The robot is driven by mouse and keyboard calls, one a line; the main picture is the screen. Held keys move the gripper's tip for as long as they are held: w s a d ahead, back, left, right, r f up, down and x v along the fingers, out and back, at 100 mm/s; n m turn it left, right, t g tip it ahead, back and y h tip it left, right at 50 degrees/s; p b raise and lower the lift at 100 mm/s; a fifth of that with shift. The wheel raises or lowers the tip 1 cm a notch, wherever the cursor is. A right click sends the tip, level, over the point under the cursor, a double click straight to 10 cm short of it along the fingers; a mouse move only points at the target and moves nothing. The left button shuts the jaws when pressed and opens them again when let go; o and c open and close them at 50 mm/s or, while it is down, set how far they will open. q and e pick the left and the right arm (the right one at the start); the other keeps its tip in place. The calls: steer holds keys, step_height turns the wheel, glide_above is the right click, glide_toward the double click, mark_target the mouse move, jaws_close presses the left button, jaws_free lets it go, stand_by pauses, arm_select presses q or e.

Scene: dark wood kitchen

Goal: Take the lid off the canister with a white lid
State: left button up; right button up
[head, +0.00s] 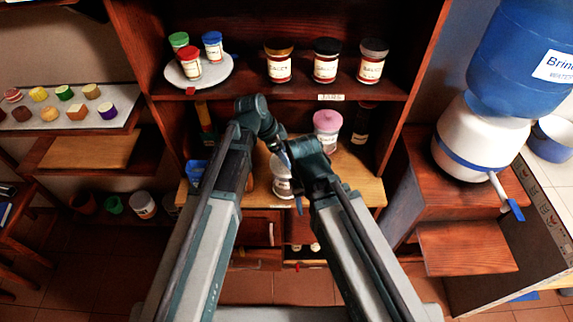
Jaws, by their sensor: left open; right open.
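A pale canister (282,188) stands on the wooden counter of the cabinet, between my two arms. Its top looks white, but my grippers cover much of it. My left gripper (284,155) is open and points down from above at the canister's top. My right gripper (299,200) is open, lower, at the canister's right side. I cannot tell whether either one touches the canister.
A pink-lidded canister (327,135) stands close behind to the right, with a dark jar (362,125) beyond it. Several jars stand on the shelf (300,93) above. A blue item (196,172) is at the counter's left. The counter's right front (365,190) is clear.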

mark_target(278, 164)
arm_select(q)
steer(key=shift+r, duration=0.1)
jaws_close()
steer(key=shift+r, duration=0.15)
steer(key=shift+r+p, duration=0.6)
steer(key=shift+p, duration=0.15)
step_height(278, 164, up, 3)
steer(key=p, duration=0.3)
steer(key=shift+s+a+f+b, duration=0.15)
steer(key=shift+a+f+b, duration=0.1)
steer(key=shift+a, duration=0.25)
steer(key=shift+s+a+f+b, duration=0.15)
steer(key=shift+a+f+b, duration=0.1)
steer(key=shift+a, duration=0.25)
steer(key=s+a, duration=0.4)
steer(key=a, duration=1.1)
steer(key=shift+a, duration=0.2)
